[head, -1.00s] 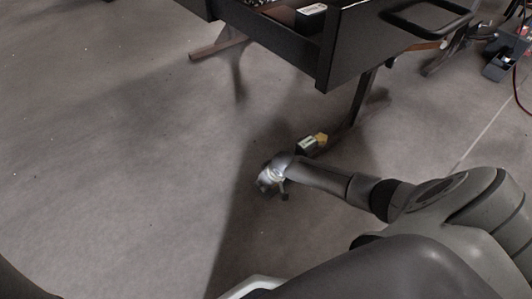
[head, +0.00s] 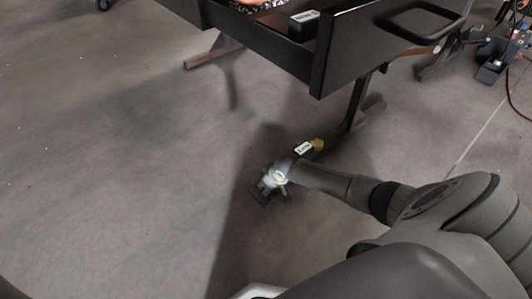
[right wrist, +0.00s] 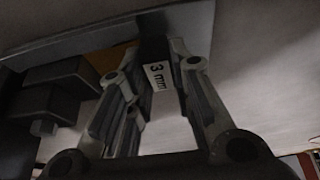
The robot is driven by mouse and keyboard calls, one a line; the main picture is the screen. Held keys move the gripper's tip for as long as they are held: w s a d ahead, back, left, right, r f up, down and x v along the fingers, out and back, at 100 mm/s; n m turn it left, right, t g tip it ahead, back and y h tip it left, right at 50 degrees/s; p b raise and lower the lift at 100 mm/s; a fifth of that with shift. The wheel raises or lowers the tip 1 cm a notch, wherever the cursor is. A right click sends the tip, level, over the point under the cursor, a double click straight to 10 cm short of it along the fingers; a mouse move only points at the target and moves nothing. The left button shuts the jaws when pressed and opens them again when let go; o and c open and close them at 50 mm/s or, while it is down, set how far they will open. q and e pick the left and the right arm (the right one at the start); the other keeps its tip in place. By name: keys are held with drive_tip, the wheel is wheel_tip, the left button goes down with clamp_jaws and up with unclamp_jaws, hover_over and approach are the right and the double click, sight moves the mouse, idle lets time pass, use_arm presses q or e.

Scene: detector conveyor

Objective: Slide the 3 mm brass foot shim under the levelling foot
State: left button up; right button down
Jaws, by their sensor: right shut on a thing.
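My right gripper (head: 294,158) is low over the floor near the conveyor's right leg. It is shut on a dark piece with a white label (head: 302,148). In the right wrist view the label reads "3 mm" (right wrist: 157,75), between the fingers of the gripper (right wrist: 158,82). A brass-coloured part, the shim (head: 317,144), shows past the label on the leg side. A brass patch (right wrist: 112,58) also shows behind the left finger. I cannot clearly make out the levelling foot, nor whether the shim touches it. My left gripper is not in view.
The dark conveyor frame (head: 345,45) overhangs the area, on a slanting leg (head: 357,98) with a floor bar. Dark blocks (right wrist: 62,78) stand left of the fingers in the right wrist view. The floor (head: 120,170) at left is clear.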

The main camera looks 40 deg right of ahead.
drive_tip(key=shift+w+d+b, duration=0.15)
drive_tip(key=shift+d+b, duration=0.1)
drive_tip(key=shift+d, duration=0.9)
drive_tip(key=shift+w+d+b, duration=0.1)
drive_tip(key=shift+d+b, duration=0.1)
drive_tip(key=shift+d, duration=0.9)
drive_tip(key=c, duration=1.3)
unclamp_jaws()
drive_tip(key=shift+r, duration=0.1)
drive_tip(key=shift+o, duration=0.5)
drive_tip(key=shift+d, duration=0.2)
drive_tip(key=shift+s, duration=0.1)
drive_tip(key=v, duration=1.1)
drive_tip(key=shift+a+r, duration=0.35)
drive_tip(key=shift+r, duration=0.1)
drive_tip(key=shift+s, duration=0.1)
